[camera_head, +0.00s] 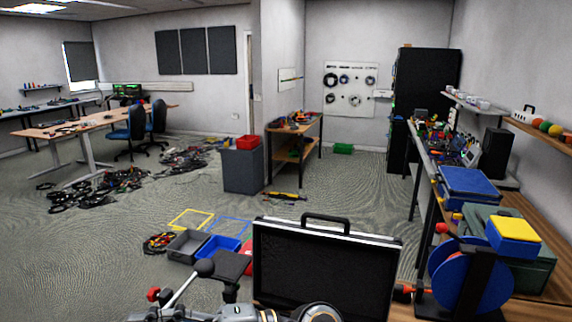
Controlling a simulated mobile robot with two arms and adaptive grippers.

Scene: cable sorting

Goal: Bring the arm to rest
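Neither of my grippers shows in the head view. A grey rounded part with a small green mark at the bottom edge, left of centre, looks like a link of my own arm. The rest of that arm is cut off by the bottom of the picture. No held thing is visible.
An open black case (325,268) stands close in front. Grey (187,246) and blue (218,247) bins lie on the floor near yellow and blue floor outlines. Cables (95,188) lie on the floor at left. A cluttered bench (440,148) lines the right. Mid-floor is mostly clear.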

